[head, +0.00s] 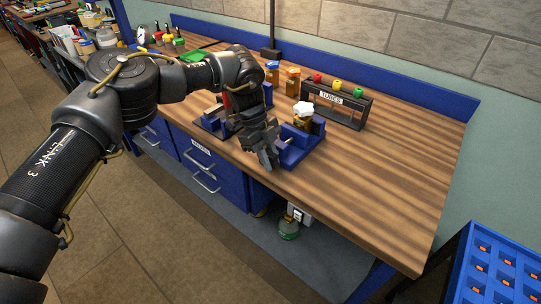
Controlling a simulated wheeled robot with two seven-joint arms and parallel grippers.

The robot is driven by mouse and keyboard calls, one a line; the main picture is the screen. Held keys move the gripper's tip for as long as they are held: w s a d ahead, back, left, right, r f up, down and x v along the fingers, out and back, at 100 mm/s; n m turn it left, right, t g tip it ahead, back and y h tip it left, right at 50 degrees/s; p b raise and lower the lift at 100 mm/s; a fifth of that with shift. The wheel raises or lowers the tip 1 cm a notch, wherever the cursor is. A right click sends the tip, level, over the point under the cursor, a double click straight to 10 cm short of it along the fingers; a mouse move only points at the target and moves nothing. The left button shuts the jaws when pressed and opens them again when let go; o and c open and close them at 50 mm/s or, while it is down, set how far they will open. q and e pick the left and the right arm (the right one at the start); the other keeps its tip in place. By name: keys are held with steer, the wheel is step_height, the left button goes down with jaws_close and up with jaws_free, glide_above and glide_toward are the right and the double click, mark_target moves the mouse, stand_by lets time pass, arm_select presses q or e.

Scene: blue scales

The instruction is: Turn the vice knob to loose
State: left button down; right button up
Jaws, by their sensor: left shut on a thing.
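A blue vice (300,146) stands near the front edge of the wooden workbench. Its blue parts show to the right of my left gripper and behind it. My left gripper (266,150) reaches down at the vice, fingers pointing toward the bench front, and is shut on a part of it, which looks to be the vice knob. My gripper and wrist hide the knob itself, so its turn angle cannot be seen. My right gripper is not in view.
A white-topped item (303,110) and orange-brown bottles (292,79) are close by. The workbench (400,150) is clear at right. A blue crate (495,262) stands lower right.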

arm_select(q)
steer(key=shift+g+h, duration=0.4)
steer(key=shift+h, duration=0.1)
steer(key=shift+r+g+h, duration=0.1)
steer(key=shift+g+h, duration=0.2)
steer(key=shift+h, duration=0.1)
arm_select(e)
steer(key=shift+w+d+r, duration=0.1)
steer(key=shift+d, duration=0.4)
arm_select(q)
steer(key=shift+w, duration=0.1)
steer(key=c, duration=1.6)
jaws_free()
steer(key=shift+o, duration=0.2)
